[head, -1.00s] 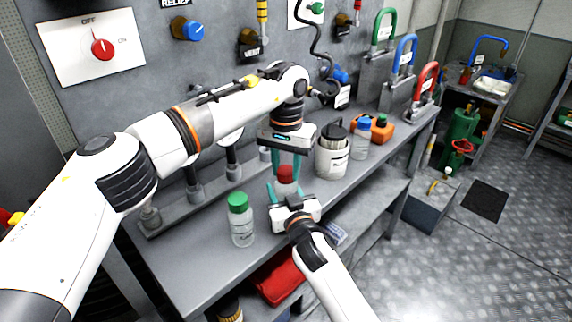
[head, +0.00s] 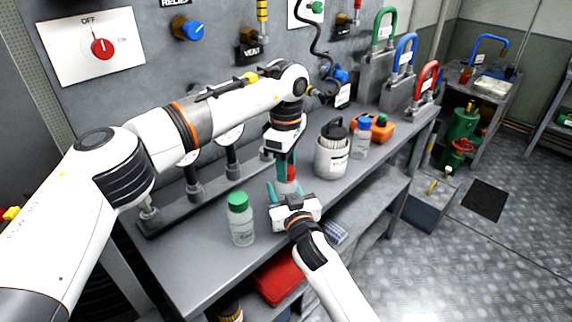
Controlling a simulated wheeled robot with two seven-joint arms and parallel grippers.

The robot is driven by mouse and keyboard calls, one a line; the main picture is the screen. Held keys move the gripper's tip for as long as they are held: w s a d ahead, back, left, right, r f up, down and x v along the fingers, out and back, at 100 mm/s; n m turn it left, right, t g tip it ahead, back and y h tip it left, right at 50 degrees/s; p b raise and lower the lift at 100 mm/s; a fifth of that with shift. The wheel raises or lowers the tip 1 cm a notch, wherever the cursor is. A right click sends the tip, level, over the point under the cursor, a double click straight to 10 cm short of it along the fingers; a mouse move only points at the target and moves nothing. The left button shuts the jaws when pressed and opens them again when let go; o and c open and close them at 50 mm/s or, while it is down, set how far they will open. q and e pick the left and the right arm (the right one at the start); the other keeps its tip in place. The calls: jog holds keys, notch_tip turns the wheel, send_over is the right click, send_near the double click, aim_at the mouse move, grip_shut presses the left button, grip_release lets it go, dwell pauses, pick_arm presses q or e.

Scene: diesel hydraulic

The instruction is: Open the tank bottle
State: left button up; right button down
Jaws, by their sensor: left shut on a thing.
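A red-capped bottle (head: 291,173) stands on the grey bench between my two grippers; I take it for the tank bottle, though no label on it is readable. My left gripper (head: 287,170) comes down from above, its teal fingers shut on the red cap and hiding most of it. My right gripper (head: 285,189) is low in front of the bottle, its teal fingers at the body's sides. The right gripper hides the lower bottle, so I cannot tell whether its fingers press on it.
A clear bottle with a green cap (head: 240,220) stands left of my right gripper. A white canister (head: 332,158), a blue-capped bottle (head: 361,140) and an orange container (head: 380,130) stand to the right. Pipe fittings (head: 195,191) run along the bench's back.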

pick_arm(q)
jog(key=n, duration=0.4)
jog(key=shift+n, duration=0.3)
jog(key=n, duration=0.4)
jog(key=shift+n, duration=0.3)
jog(key=n, duration=0.8)
jog(key=shift+n, duration=0.3)
jog(key=n, duration=0.4)
jog(key=shift+n, duration=0.3)
jog(key=n, duration=0.4)
jog(key=shift+r, duration=0.1)
jog(key=n, duration=0.4)
jog(key=shift+n, duration=0.3)
jog(key=n, duration=0.5)
jog(key=shift+d, duration=0.1)
jog(key=shift+r, duration=0.2)
